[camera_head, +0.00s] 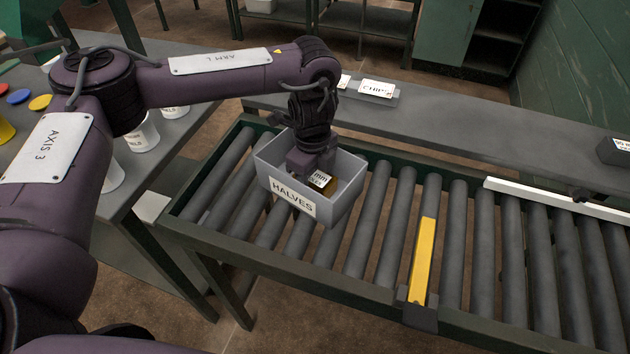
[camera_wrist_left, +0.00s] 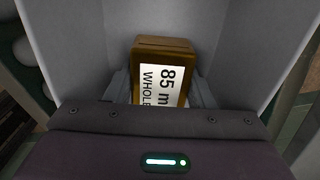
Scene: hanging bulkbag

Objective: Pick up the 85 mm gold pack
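The gold pack (camera_head: 321,181) is in the grey bin labelled HALVES (camera_head: 347,205) on the roller conveyor. In the left wrist view the pack (camera_wrist_left: 164,46) carries a white label reading "85 m" and "WHOL", partly cut off by the gripper body. My left gripper (camera_head: 312,172) reaches down into the bin over the pack. In the wrist view its grey fingers (camera_wrist_left: 160,90) lie on either side of the pack, very close to it. Whether they press on it I cannot tell. My right gripper is not in view.
The bin's walls stand close around my left gripper. A yellow bar (camera_head: 423,258) lies across the rollers to the right, and a white rail (camera_head: 550,197) lies farther right. A CHIPS-labelled item (camera_head: 378,89) is on the grey ledge behind. White tubs (camera_head: 142,136) stand on the left table.

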